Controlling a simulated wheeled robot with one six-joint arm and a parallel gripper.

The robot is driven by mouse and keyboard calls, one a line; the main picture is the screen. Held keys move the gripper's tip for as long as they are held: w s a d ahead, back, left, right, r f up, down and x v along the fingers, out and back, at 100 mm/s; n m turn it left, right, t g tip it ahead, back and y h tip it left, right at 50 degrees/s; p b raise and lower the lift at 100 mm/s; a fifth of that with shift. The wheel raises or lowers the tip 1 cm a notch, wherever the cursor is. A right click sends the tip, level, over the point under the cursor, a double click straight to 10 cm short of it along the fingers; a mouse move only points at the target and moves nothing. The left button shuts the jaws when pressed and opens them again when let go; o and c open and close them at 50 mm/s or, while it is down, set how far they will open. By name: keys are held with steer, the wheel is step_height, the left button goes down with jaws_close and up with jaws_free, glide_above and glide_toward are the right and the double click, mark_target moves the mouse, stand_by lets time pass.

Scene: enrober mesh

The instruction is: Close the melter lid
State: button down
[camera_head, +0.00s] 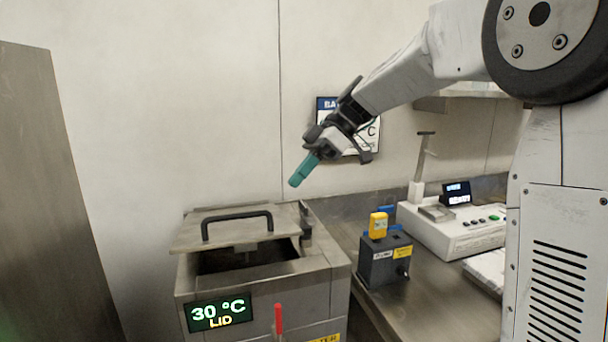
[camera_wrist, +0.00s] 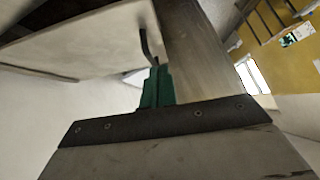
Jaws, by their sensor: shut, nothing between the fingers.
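The melter (camera_head: 315,290) is a steel box at the lower middle of the head view, with a green "30 °C LID" display (camera_head: 218,312) on its front. Its lid (camera_head: 190,236) is a flat metal plate with a black bar handle (camera_head: 237,218). The lid is raised off the front rim, and a dark opening shows below it. My gripper (camera_head: 297,178) has teal fingers that are shut and empty, above and to the right of the handle, apart from it. The fingers also show in the wrist view (camera_wrist: 157,88), near a pale plate with a dark bar that looks like the lid (camera_wrist: 85,38).
A red-tipped lever (camera_head: 278,318) stands at the melter's front. To the right, a grey box with a yellow block (camera_head: 378,225) and a white bench instrument (camera_head: 455,232) stand on the steel counter (camera_head: 400,317). A tall metal panel (camera_head: 40,200) is at left. Air above the lid is clear.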

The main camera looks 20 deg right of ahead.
steer(key=x, duration=0.6)
steer(key=f, duration=0.3)
steer(key=shift+s+f, duration=0.1)
steer(key=shift+s, duration=0.3)
steer(key=shift+s+f, duration=0.1)
steer(key=shift+f, duration=0.3)
